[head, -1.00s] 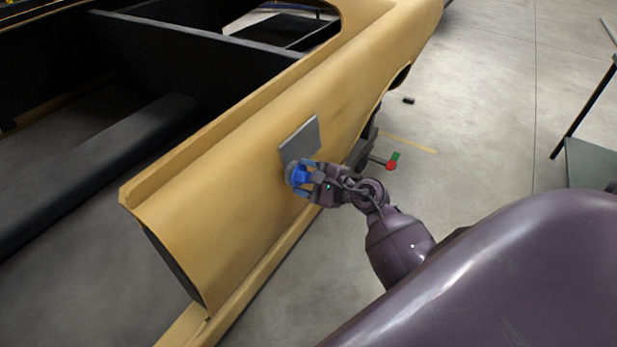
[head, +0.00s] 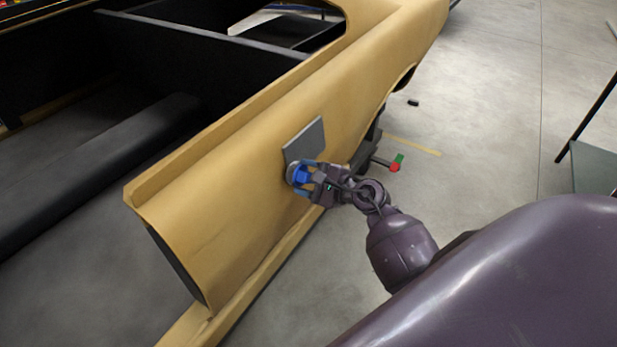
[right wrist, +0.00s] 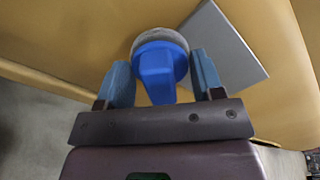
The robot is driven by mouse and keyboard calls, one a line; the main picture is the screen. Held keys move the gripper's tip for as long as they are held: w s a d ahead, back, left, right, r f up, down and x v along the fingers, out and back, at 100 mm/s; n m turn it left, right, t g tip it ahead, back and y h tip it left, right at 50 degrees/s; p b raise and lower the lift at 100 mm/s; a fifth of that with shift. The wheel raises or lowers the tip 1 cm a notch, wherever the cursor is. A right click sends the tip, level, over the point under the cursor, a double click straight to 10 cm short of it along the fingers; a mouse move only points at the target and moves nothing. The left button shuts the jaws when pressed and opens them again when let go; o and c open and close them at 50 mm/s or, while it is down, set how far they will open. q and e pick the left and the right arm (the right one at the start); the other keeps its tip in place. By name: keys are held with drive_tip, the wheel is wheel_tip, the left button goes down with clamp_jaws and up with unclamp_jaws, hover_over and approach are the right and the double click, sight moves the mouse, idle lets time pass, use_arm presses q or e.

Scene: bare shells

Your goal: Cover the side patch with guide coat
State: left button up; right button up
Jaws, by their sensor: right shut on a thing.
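The side patch is a flat grey square (head: 305,141) on the tan side panel of the car shell (head: 235,190). It also shows in the right wrist view (right wrist: 228,50), up and right of the fingers, with no coating I can make out. My right gripper (head: 304,176) is shut on a blue-handled round applicator (right wrist: 160,65) with a grey pad. The pad is at the lower left edge of the patch in the head view and covers that corner. I cannot tell whether it touches the surface. My left gripper is not in view.
The open dark interior (head: 90,170) of the shell lies left of the panel. A stand with a red and green end (head: 397,163) pokes out past the panel. A dark table (head: 592,165) stands at the right. The concrete floor (head: 480,110) between is mostly clear.

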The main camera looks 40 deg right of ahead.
drive_tip(key=shift+w+a, duration=0.2)
drive_tip(key=shift+w, duration=0.35)
drive_tip(key=shift+d, duration=0.1)
